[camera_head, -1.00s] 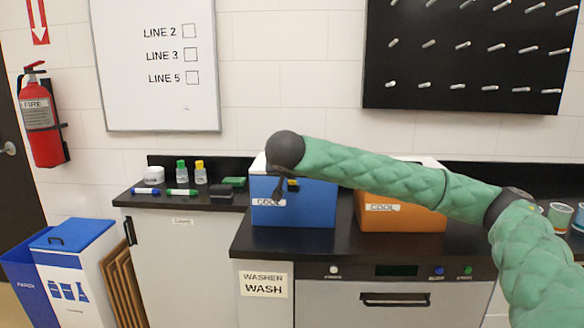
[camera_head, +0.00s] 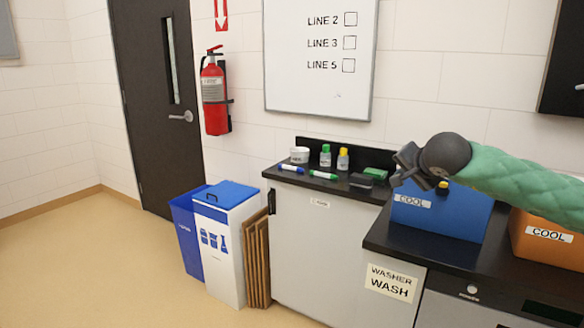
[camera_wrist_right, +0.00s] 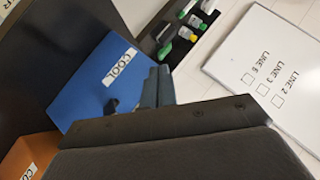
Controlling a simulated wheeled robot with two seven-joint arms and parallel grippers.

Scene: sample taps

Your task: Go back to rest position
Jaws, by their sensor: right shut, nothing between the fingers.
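My right gripper (camera_head: 404,166) is shut and empty. In the head view it is raised in front of the blue cool box (camera_head: 448,215), at the left end of my green-sleeved right arm. In the right wrist view the gripper (camera_wrist_right: 158,88) shows dark fingers close together, with the blue box (camera_wrist_right: 100,75) behind them. I cannot tell whether the gripper touches the box. My left gripper is in neither view.
An orange cool box (camera_head: 545,238) stands right of the blue one on the black counter. A white bin with blue lid (camera_head: 225,250) stands on the floor. Open floor (camera_head: 100,270) lies at the left.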

